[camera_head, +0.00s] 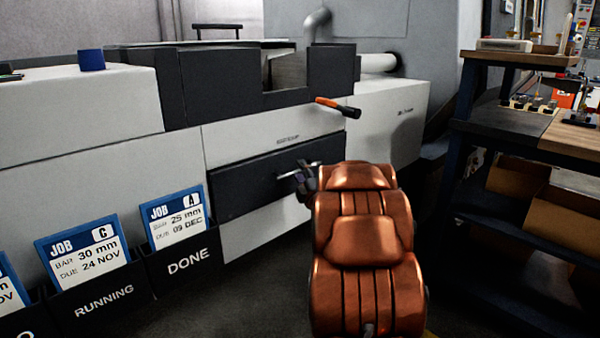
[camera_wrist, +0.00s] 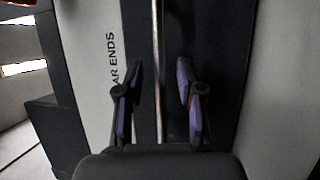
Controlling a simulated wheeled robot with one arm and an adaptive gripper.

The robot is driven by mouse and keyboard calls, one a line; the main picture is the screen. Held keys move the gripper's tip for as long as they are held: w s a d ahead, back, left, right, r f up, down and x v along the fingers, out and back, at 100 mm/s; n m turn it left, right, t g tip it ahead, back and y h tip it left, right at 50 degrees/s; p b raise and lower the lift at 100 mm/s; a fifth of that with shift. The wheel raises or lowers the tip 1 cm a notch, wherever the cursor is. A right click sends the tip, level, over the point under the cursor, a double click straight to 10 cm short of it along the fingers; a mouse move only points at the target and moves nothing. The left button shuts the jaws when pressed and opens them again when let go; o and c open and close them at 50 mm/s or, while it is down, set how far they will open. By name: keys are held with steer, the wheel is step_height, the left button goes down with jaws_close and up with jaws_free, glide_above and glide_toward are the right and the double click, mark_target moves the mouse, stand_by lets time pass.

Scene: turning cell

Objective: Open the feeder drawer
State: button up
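The drawer is a long dark panel (camera_head: 245,185) low on the white machine's front, and it looks flush with it. Its thin metal bar handle (camera_head: 285,176) sticks out at the panel's middle. My gripper (camera_head: 304,180) is at this handle, partly hidden by my copper-coloured arm. In the wrist view the handle (camera_wrist: 157,60) runs up the picture between the two purple-padded fingers of my gripper (camera_wrist: 156,92). A gap shows on each side of the bar, so the gripper is open around it. The dark drawer front (camera_wrist: 220,50) lies behind.
A lever with an orange grip (camera_head: 338,107) juts out above the drawer. Job card holders (camera_head: 185,262) stand at the lower left. A dark shelf unit (camera_head: 510,130) is at the right. Lettering ending in "AR ENDS" (camera_wrist: 113,62) is beside the drawer front in the wrist view.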

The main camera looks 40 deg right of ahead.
steer(key=shift+w+d+r, duration=0.15)
steer(key=shift+w+d, duration=0.15)
steer(key=shift+w, duration=0.35)
steer(key=shift+c, duration=0.4)
jaws_close()
